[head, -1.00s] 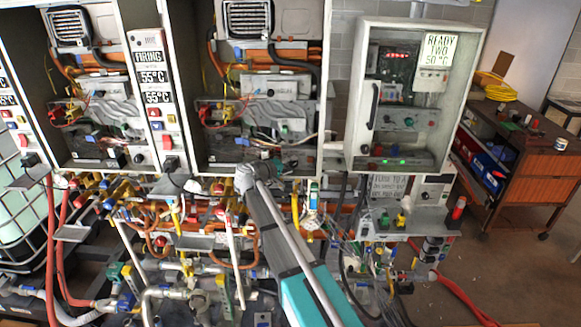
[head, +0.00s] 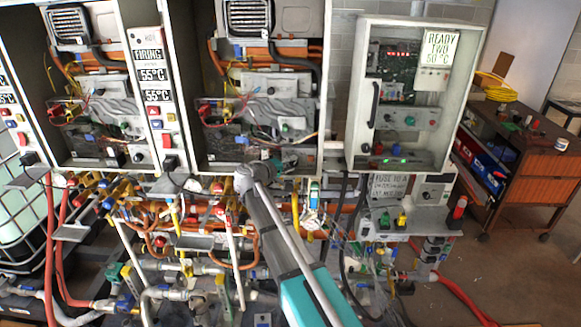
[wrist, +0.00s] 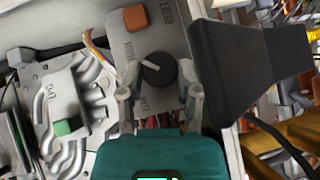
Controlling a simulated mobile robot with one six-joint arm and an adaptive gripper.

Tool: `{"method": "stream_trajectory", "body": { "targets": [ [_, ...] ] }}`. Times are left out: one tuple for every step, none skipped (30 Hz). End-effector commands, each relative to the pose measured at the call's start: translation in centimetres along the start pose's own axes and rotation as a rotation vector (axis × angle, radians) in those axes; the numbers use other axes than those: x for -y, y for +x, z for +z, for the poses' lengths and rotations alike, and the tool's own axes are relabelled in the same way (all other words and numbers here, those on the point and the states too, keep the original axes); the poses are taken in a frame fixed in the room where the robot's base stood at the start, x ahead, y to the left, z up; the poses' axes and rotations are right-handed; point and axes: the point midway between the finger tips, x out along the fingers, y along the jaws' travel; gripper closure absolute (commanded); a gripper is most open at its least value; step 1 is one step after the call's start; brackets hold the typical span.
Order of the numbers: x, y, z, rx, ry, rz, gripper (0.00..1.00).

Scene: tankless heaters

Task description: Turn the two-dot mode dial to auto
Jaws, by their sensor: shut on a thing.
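A round black dial (wrist: 158,70) sits on a grey panel (wrist: 130,48) in the wrist view. A pale pointer line on it points to the upper left. In the head view my arm reaches to the lower part of the middle cabinet (head: 322,100), and the dial cannot be made out there.
An orange square button (wrist: 135,18) is above the dial in the wrist view. A large dark block (wrist: 240,65) stands close on the right. Wires and a green part (wrist: 67,126) are on the left. The right cabinet's sign (head: 440,47) reads READY TWO 50°C.

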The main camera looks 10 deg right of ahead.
Motion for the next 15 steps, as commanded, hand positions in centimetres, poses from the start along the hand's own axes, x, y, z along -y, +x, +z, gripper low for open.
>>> {"method": "stream_trajectory", "body": {
  "targets": [
    [0.56,0.08,0.10,0.001,-0.019,0.019,1.00],
    [0.61,0.09,0.10,0.001,-0.033,0.031,1.00],
    [0.63,0.09,0.10,0.001,-0.050,0.049,1.00],
    [0.66,0.10,0.11,0.001,-0.062,0.062,1.00],
    [0.67,0.10,0.11,0.000,-0.076,0.075,1.00],
    [0.70,0.10,0.12,0.000,-0.093,0.092,1.00],
    [0.71,0.10,0.12,0.000,-0.106,0.105,1.00],
    [0.73,0.10,0.13,0.000,-0.118,0.117,1.00],
    [0.74,0.10,0.14,0.000,-0.136,0.135,1.00],
    [0.76,0.11,0.14,0.000,-0.148,0.147,1.00],
    [0.76,0.11,0.15,0.000,-0.160,0.159,1.00],
    [0.74,0.10,0.15,0.000,-0.175,0.174,1.00],
    [0.72,0.10,0.15,0.001,-0.185,0.184,1.00],
    [0.68,0.09,0.14,0.001,-0.194,0.193,1.00],
    [0.64,0.08,0.14,0.001,-0.203,0.202,1.00]
  ]
}}
